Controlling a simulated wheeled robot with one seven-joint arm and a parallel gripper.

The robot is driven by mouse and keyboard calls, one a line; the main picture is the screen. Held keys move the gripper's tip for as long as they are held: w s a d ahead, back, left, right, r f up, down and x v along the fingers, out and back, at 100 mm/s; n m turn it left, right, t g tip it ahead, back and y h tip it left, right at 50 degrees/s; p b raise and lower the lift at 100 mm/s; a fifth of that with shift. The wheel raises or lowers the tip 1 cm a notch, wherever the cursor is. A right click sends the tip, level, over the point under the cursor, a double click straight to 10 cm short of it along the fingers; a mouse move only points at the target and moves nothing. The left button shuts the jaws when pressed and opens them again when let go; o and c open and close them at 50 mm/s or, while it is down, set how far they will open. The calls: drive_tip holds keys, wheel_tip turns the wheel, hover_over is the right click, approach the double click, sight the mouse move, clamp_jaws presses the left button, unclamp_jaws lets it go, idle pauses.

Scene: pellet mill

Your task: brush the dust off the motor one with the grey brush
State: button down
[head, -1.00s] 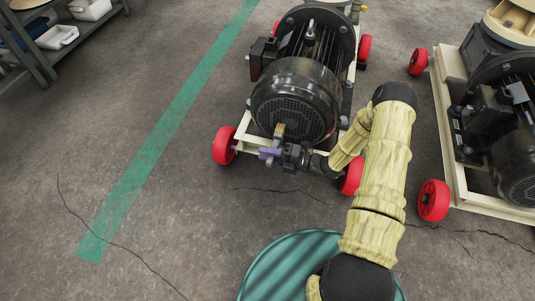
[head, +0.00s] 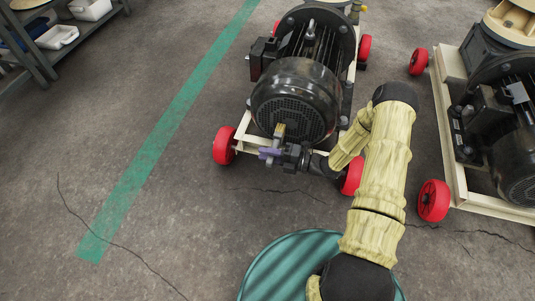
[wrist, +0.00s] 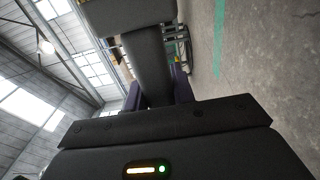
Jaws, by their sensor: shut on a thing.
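The near motor (head: 297,100) is black and rounded, with a grilled end cover facing me, on a cream wheeled frame in the head view. My gripper (head: 269,153), with purple fingers, is in front of its lower end. In the wrist view, my gripper (wrist: 160,97) is shut on the handle of the grey brush (wrist: 149,62). The brush's wider block lies at the top of that view. In the head view a small tan piece stands above the fingers, near the grille; I cannot tell whether it touches the motor. No dust can be clearly made out.
A second machine (head: 450,115) on a cream wheeled frame stands close on the right. A round green surface (head: 268,270) is at the bottom. A grey shelf (head: 38,65) with white bins is at upper left. The floor on the left is clear.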

idle(0.4)
wheel_tip(320, 180, down, 4)
drive_tip(key=b, duration=0.2)
drive_tip(key=shift+b, duration=0.4)
drive_tip(key=c, duration=1.9)
unclamp_jaws()
clamp_jaws()
drive_tip(key=shift+r, duration=0.15)
